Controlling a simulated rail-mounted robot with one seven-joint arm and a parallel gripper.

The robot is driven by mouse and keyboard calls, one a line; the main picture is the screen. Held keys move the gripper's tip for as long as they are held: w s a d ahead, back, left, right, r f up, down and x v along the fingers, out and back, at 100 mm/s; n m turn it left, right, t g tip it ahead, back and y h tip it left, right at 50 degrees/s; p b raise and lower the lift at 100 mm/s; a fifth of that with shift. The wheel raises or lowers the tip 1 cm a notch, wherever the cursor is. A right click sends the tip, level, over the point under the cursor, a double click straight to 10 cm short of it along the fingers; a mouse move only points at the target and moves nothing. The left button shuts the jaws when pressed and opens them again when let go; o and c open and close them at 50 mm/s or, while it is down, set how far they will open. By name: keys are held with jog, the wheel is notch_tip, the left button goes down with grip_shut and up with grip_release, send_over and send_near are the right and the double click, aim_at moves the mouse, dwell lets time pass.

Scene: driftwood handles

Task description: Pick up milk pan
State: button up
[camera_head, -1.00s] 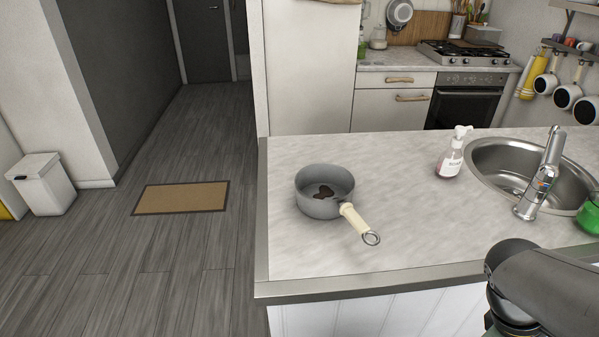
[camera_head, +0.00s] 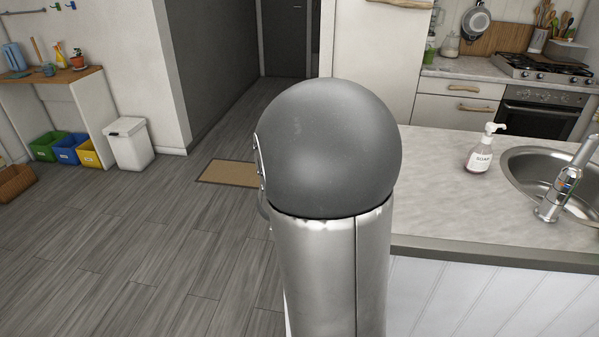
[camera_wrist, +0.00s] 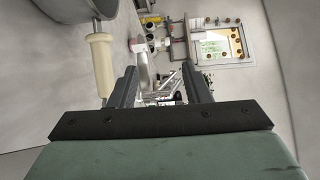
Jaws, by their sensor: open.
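The milk pan (camera_wrist: 78,6) shows in the top left corner of the wrist view, a grey metal bowl cut off by the frame. Its cream handle (camera_wrist: 101,62) points down the picture; the handle's end is close to my left finger. My gripper (camera_wrist: 159,70) is open, with two dark fingers spread apart and nothing seen held between them. The handle lies left of the left finger, outside the gap; whether they touch I cannot tell. In the head view the pan is not visible, as a large grey dome on a silver cylinder blocks the middle.
The light counter (camera_head: 435,190) carries a soap bottle (camera_head: 480,150), with a sink (camera_head: 525,172) and tap (camera_head: 565,180) to its right. A stove (camera_head: 543,68) stands behind. Open wooden floor lies left, with a mat (camera_head: 228,173) and white bin (camera_head: 128,143).

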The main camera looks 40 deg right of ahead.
jog(key=shift+n, duration=0.3)
jog(key=f, duration=0.2)
jog(key=f+b, duration=0.1)
jog(key=f, duration=0.5)
jog(key=shift+w, duration=0.25)
jog(key=shift+d, duration=0.3)
jog(key=d, duration=0.6)
jog(key=shift+d, duration=0.4)
jog(key=shift+r, duration=0.1)
grip_shut()
